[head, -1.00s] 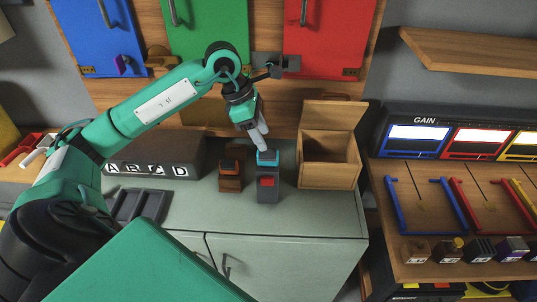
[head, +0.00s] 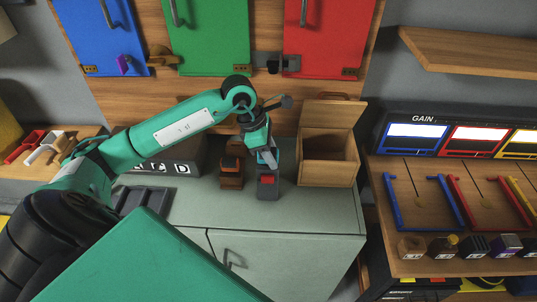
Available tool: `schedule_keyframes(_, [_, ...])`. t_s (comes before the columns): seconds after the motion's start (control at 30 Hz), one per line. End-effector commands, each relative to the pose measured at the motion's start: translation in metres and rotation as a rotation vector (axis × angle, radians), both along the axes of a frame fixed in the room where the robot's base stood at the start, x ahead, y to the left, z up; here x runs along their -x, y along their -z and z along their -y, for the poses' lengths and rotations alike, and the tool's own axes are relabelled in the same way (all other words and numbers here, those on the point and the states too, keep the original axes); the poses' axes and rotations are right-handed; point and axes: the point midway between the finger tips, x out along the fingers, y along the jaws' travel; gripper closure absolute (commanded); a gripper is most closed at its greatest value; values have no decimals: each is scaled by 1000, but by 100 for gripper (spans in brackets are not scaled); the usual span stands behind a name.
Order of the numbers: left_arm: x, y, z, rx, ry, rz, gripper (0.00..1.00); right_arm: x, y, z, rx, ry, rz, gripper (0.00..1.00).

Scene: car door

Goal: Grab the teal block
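The teal block (head: 263,159) sits on top of a dark grey stand with a red front (head: 267,183) on the grey-green cabinet top. It shows only in part, because the fingers of my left gripper (head: 270,158) are in front of it. My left gripper points down, with its fingertips right at the block. I cannot tell whether the fingers are closed on it. My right gripper is not in view.
An open wooden box (head: 328,172) stands close on the right. The cabinet top (head: 310,205) is clear in front.

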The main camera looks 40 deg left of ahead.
Motion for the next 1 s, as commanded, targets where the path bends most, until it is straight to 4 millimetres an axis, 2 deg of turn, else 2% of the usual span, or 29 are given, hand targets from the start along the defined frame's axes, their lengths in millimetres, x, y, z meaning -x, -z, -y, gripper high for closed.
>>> schedule_keyframes(0.03, [0, 0, 0, 0, 0, 0, 71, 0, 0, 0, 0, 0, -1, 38])
schedule_keyframes(0.17, [0, 0, 0, 0, 0, 0, 96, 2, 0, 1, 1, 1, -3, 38])
schedule_keyframes(0.2, [0, 0, 0, 0, 0, 0, 100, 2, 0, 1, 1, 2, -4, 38])
schedule_keyframes(0.5, [0, -2, 0, 0, 0, 1, 100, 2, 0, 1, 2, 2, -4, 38])
schedule_keyframes(0.67, [-1, -11, 0, 0, -1, 5, 100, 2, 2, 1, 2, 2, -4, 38])
schedule_keyframes(0.87, [-1, -37, 0, -1, 0, 5, 100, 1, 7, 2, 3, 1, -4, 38])
schedule_keyframes(1.0, [-1, -64, 0, 0, -1, 8, 100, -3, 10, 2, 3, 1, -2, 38])
